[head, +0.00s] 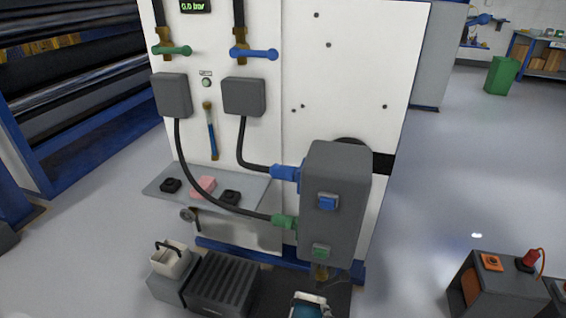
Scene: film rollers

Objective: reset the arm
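Neither of my grippers shows in the head view. A white and teal rounded part (310,306) shows at the bottom edge, cut off by the frame; I cannot tell whether it is part of my arm. In front of me stands a white panel (345,80) with a green-handled valve (173,50) and a blue-handled valve (254,54). Black hoses run from two grey boxes to a blue coupling (286,173) and a green coupling (284,222) on a large grey housing (335,195).
A grey shelf (262,185) holds a pink block (203,187) and two black pieces. A brush (211,132) hangs above it. A white bucket (170,259) and a ribbed dark box (225,284) stand low in front. A dark case (500,290) is at lower right. Open floor lies right.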

